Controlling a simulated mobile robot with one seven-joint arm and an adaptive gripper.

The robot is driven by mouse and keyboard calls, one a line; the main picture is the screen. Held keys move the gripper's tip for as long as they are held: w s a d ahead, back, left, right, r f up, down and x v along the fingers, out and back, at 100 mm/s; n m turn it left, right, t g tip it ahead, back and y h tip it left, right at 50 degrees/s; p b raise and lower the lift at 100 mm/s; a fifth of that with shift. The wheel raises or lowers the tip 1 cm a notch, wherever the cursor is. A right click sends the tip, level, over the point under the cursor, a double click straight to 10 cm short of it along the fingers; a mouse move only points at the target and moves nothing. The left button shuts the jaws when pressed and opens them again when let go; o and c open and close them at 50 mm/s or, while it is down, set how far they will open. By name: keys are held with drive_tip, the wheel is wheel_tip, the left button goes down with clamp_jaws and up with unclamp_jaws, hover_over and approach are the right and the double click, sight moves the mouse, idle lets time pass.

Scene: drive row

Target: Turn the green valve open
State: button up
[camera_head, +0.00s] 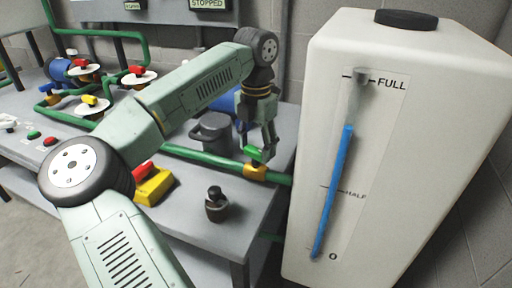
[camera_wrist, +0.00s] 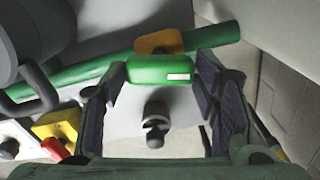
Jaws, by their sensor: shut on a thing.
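The green valve handle (camera_head: 255,152) sits on an orange-yellow valve body (camera_head: 255,172) in a green pipe, beside the white tank. In the wrist view the handle (camera_wrist: 160,69) lies across the picture, at a slight angle to the pipe, in front of the valve body (camera_wrist: 160,42). My gripper (camera_head: 264,152) reaches down to it from above. In the wrist view my gripper's fingers (camera_wrist: 166,76) are on either side of the handle, shut on it. The fingers hide part of the handle in the head view.
The white tank (camera_head: 420,150) stands close on the right; its blue level column (camera_head: 334,190) reaches above HALF. A dark knobbed object (camera_head: 216,205), a yellow box with a red switch (camera_head: 153,186) and a grey container (camera_head: 212,134) are on the bench. Other valves stand at the left.

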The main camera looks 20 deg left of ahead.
sight(256, 149)
drive_tip(key=shift+n+b, duration=0.3)
drive_tip(key=shift+n, duration=1.2)
drive_tip(key=o, duration=1.2)
drive_tip(key=shift+c, duration=0.2)
wheel_tip(256, 149, up, 12)
